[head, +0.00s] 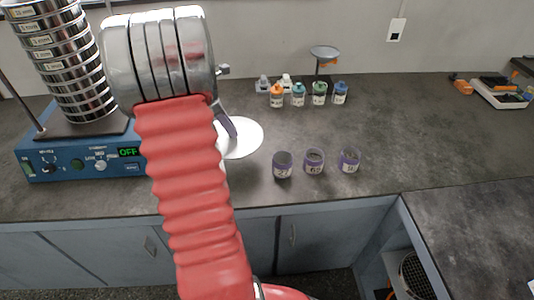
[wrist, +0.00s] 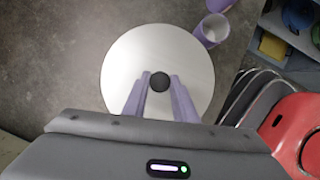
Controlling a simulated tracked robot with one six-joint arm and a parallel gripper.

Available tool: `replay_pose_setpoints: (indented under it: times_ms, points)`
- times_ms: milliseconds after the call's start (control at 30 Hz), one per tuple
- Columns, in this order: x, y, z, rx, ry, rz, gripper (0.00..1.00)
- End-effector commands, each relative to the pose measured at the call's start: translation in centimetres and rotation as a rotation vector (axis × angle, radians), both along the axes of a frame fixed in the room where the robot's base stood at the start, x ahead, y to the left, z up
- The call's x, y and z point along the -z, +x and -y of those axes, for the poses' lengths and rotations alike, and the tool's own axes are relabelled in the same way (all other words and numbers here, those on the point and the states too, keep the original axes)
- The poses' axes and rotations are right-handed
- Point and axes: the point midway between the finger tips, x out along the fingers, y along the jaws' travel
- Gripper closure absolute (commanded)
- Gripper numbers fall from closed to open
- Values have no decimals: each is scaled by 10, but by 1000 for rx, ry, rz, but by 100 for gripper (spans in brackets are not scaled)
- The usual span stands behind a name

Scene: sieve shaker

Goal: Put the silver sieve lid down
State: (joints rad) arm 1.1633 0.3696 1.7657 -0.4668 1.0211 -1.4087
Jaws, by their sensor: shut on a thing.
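The silver sieve lid (wrist: 125,60) is a pale round disc with a black knob (wrist: 160,81) at its centre. My gripper (wrist: 160,88) is shut on the knob, one purple finger on each side. In the head view the lid (head: 245,138) shows as a bright disc over the dark bench, right of the blue shaker. My gripper (head: 229,127) is mostly hidden behind my arm there, and so is the lid's left part. I cannot tell whether the lid touches the bench.
The blue sieve shaker (head: 60,165) with its sieve stack (head: 70,75) stands at the left, display reading OFF. Three purple-rimmed cups (head: 314,161) stand right of the lid. Several small bottles (head: 298,97) stand behind. The bench's right half (head: 420,130) is mostly clear.

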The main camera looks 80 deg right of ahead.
Motion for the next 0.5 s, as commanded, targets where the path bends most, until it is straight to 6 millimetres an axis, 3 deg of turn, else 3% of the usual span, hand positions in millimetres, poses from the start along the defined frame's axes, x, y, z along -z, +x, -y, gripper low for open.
replay_pose_setpoints:
  times_ms: [167, 500]
  points:
    - [10, -5, 1, 7, 2, -1, 100]
    - [59, -6, 1, 11, 2, -1, 100]
